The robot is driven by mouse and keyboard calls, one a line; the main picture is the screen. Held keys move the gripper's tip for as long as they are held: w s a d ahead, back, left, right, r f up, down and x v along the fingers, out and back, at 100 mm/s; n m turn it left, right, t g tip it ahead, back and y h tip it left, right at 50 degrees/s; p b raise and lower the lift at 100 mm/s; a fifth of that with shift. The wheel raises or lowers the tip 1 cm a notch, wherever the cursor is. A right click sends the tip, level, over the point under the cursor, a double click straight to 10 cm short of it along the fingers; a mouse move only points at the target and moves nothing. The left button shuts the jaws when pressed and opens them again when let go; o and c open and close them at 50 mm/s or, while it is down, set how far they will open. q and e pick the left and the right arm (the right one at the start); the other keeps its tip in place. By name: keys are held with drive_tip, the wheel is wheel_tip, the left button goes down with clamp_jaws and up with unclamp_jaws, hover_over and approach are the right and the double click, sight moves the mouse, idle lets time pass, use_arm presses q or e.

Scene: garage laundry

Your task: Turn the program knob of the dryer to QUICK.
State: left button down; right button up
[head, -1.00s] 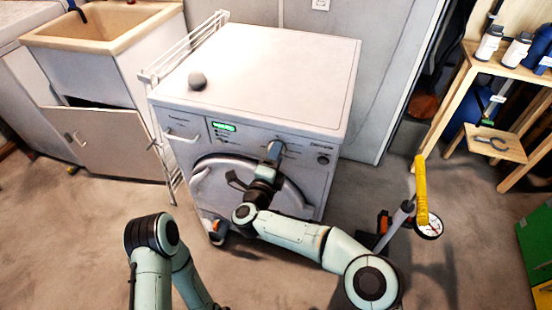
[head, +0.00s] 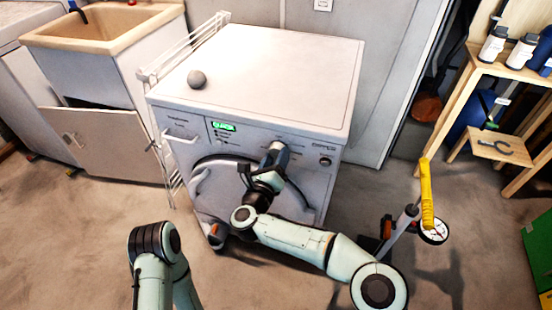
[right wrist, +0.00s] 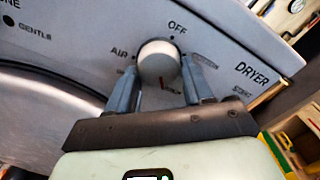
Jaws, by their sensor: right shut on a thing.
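The dryer (head: 265,80) is a white front-loader with its control panel facing me. A small green display (head: 223,126) is lit at the panel's left; its lettering is too small to read surely. The round, pale program knob (right wrist: 158,62) shows in the right wrist view, with OFF above it and AIR to its left. A red mark shows at its lower edge; the label there is hidden. My right gripper (right wrist: 160,84), also in the head view (head: 274,152), is shut on the knob, one finger on each side. My left arm shows at lower left, its gripper out of view.
A grey ball (head: 197,79) rests on the dryer top. A white drying rack (head: 165,120) stands along its left side, beside a sink cabinet (head: 95,140).

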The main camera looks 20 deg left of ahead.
drive_tip(key=shift+m, duration=0.6)
drive_tip(key=shift+r, duration=0.1)
drive_tip(key=o, duration=1)
drive_tip(key=shift+s, duration=0.15)
use_arm(q)
drive_tip(key=w+r+t+p, duration=0.2)
drive_tip(key=w+r+p, duration=0.1)
drive_tip(key=w, duration=0.3)
drive_tip(key=shift+d+r, duration=0.15)
drive_tip(key=shift+d, duration=0.2)
use_arm(e)
drive_tip(key=s, duration=1.3)
drive_tip(key=shift+a, duration=0.3)
use_arm(q)
drive_tip(key=shift+s, duration=0.1)
